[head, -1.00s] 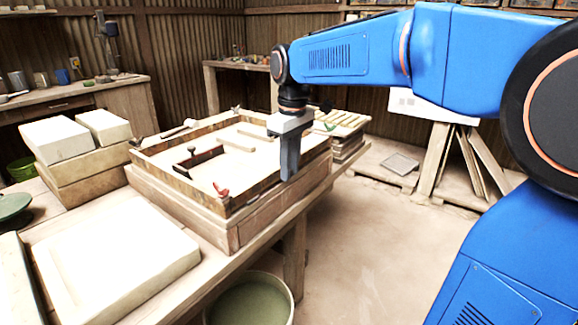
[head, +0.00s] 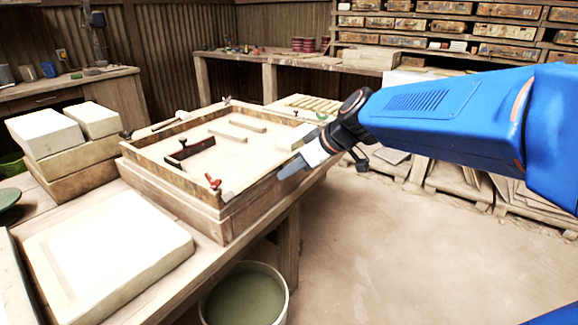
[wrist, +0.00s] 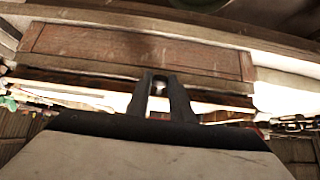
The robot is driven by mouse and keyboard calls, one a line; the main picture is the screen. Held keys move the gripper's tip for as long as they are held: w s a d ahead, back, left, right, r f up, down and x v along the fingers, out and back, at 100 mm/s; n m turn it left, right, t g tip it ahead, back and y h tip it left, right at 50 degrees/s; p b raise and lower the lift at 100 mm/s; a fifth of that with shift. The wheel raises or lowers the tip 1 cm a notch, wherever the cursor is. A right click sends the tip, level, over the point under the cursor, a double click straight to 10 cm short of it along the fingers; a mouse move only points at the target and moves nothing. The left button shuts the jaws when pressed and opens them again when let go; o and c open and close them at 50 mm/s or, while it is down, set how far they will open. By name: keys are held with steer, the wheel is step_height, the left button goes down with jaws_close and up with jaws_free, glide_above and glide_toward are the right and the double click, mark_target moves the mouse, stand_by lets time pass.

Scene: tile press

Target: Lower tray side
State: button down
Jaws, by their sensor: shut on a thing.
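The tray (head: 160,168) is a shallow square wooden frame with a pale floor, set on a thick wooden base on the bench. Its near right side (head: 250,192) runs along the bench edge. My gripper (head: 284,174) is at this side, tilted, with its fingers pointing down and left. In the wrist view my gripper (wrist: 164,80) shows two dark fingers close together against the wooden side. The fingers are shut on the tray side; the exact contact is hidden. I cannot tell how far the side is tilted.
Red-handled clamps (head: 212,181) and a dark-handled tool (head: 188,150) are at the tray. A pale slab (head: 105,255) lies at front left, stacked blocks (head: 60,150) behind it. A bucket (head: 244,295) stands below the bench. The floor (head: 400,250) at right is clear.

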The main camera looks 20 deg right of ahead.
steer(key=shift+s+d+f+t+y, duration=0.1)
steer(key=shift+f+t+y, duration=0.6)
steer(key=shift+t, duration=0.3)
steer(key=shift+s+d+f+t+y, duration=0.1)
steer(key=shift+f+t+y, duration=0.5)
steer(key=shift+t+y, duration=0.3)
steer(key=c, duration=1.6)
jaws_free()
steer(key=shift+v, duration=8.55)
steer(key=shift+s+a+f, duration=0.1)
steer(key=shift+s+f, duration=0.1)
